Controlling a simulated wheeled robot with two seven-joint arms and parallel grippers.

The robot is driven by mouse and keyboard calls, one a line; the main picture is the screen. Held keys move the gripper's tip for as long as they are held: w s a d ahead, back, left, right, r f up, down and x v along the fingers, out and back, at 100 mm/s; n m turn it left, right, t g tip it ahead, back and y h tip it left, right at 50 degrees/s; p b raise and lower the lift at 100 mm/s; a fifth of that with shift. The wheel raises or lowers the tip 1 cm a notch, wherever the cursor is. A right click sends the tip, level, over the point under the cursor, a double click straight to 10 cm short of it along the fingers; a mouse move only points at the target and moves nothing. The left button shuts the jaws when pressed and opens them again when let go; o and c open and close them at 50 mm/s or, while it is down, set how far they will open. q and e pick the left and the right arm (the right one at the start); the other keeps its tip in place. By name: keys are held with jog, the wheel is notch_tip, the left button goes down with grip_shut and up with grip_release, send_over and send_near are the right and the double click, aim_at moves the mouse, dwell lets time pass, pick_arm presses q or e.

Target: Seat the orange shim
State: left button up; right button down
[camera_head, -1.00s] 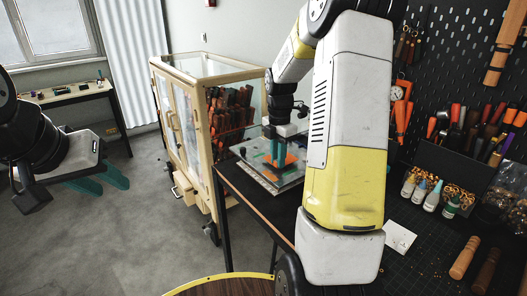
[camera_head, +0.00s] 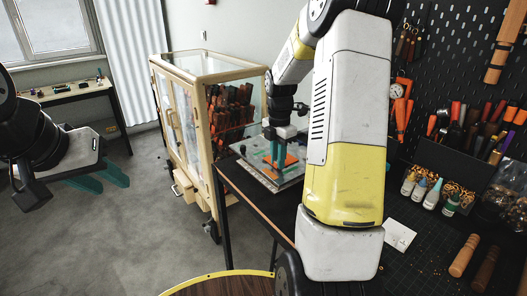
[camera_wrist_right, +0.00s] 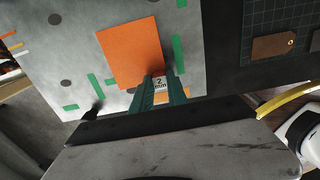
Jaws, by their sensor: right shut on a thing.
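The orange shim (camera_wrist_right: 130,52) is a flat square with a tab marked "2 mm" (camera_wrist_right: 160,84). It is over the grey metal plate (camera_wrist_right: 60,55), among green marks. Its right edge is near the long green mark (camera_wrist_right: 178,54), and a gap shows to the left mark (camera_wrist_right: 95,87). I cannot tell whether it lies flat on the plate. My right gripper (camera_wrist_right: 159,92) is shut on the shim's tab; it also shows in the head view (camera_head: 277,153). My left gripper (camera_head: 103,179) is empty at the far left, its teal fingers apart.
The plate lies at the end of a dark workbench (camera_head: 245,196). A glass-sided cabinet (camera_head: 190,130) stands left of it. Small bottles (camera_head: 428,190) and wooden handles (camera_head: 465,256) are on the bench at right. The floor between the left gripper and the cabinet is clear.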

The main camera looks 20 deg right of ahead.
jog(key=shift+f, duration=0.15)
jog(key=c, duration=1.2)
grip_release()
jog(key=shift+c, duration=0.2)
notch_tip(320, 180, up, 7)
jog(key=shift+r, duration=0.45)
